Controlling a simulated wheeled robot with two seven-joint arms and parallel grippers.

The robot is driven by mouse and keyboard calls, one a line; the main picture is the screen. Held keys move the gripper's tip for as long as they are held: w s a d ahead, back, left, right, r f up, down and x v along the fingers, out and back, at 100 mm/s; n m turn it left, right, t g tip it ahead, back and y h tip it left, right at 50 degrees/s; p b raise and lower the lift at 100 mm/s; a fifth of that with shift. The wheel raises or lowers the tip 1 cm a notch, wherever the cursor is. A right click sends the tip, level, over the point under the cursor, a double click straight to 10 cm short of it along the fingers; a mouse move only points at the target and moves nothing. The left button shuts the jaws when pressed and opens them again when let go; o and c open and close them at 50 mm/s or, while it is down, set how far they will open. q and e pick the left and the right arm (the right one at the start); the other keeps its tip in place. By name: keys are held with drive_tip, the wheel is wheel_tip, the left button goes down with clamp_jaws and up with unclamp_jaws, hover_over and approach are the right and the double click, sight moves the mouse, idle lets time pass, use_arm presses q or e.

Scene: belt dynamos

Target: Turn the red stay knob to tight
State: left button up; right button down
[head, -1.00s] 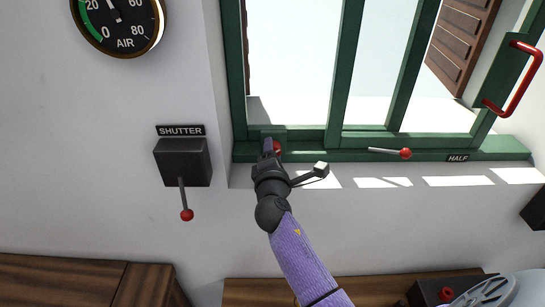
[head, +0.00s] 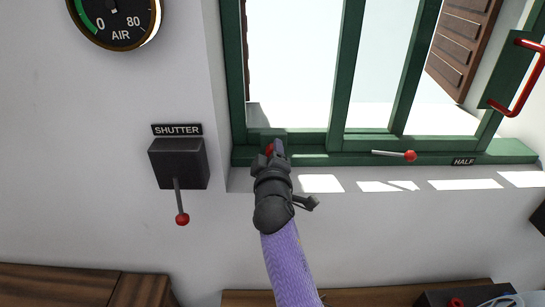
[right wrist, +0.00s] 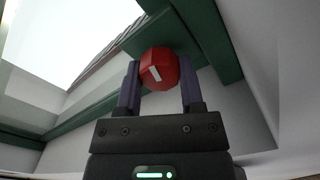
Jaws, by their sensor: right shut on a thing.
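The red stay knob (head: 270,149) sits at the lower left corner of the green window frame, mostly hidden by my right gripper in the head view. In the right wrist view the knob (right wrist: 160,63) is a faceted red piece with a short white mark, slightly tilted, on a green plate. My right gripper (head: 274,151) is shut on the knob, with one finger on each side of it in the right wrist view. My left gripper is not in view. I see no tight label.
A red-ended stay rod (head: 394,154) lies on the sill beside a HALF label (head: 463,161). A SHUTTER lever box (head: 178,163) is on the wall to the left, below an AIR gauge (head: 115,18). A red handle (head: 527,80) is at the right.

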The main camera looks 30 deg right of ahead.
drive_tip(key=shift+m, duration=1.1)
drive_tip(key=shift+c, duration=1.1)
unclamp_jaws()
